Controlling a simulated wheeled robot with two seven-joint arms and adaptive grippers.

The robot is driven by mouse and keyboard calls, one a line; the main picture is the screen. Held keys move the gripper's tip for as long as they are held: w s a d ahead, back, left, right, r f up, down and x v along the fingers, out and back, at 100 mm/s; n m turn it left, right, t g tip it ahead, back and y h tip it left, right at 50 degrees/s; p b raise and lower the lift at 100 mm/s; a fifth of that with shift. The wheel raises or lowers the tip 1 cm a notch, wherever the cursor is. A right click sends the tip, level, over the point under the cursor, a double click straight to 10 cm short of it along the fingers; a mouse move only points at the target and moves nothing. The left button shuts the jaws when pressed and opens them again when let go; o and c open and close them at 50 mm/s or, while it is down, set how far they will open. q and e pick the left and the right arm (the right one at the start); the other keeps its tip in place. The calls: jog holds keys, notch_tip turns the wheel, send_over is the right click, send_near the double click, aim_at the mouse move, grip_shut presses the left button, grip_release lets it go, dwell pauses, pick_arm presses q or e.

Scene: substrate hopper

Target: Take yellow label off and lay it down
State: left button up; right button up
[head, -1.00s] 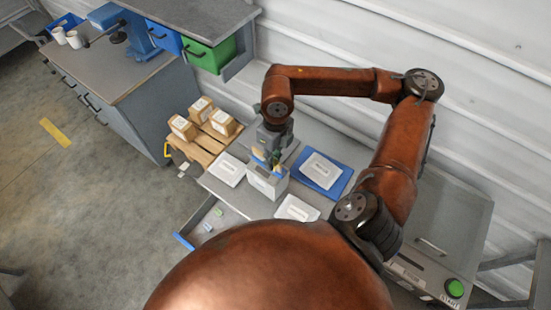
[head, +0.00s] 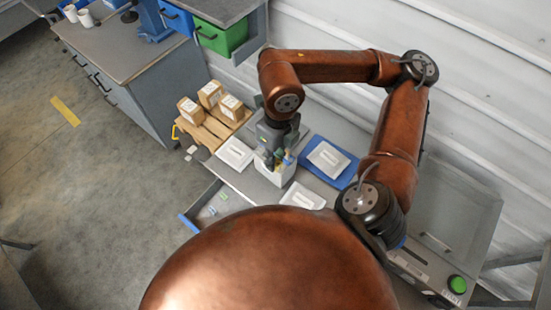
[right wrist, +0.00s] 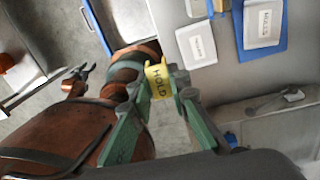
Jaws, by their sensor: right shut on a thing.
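The yellow label (right wrist: 158,80), with the word HOLD on it, is between the fingertips of my right gripper (right wrist: 155,84) in the right wrist view. The gripper is shut on it. In the head view my right gripper (head: 271,159) points down at the pale open-topped box (head: 277,178) on the bench and hides part of it. I cannot tell whether the label still touches anything else. A small dark gripper, seemingly my left (right wrist: 77,76), shows at the left of the right wrist view; its jaws are too small to judge.
White packs lie left (head: 235,153) and in front (head: 302,196) of the box. Another pack lies on a blue tray (head: 313,163) to its right. Cartons (head: 210,94) stand on a wooden pallet at the left. An open drawer (head: 195,222) juts out in front.

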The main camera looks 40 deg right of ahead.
jog(key=shift+r+p, duration=1)
jog(key=shift+r, duration=1.15)
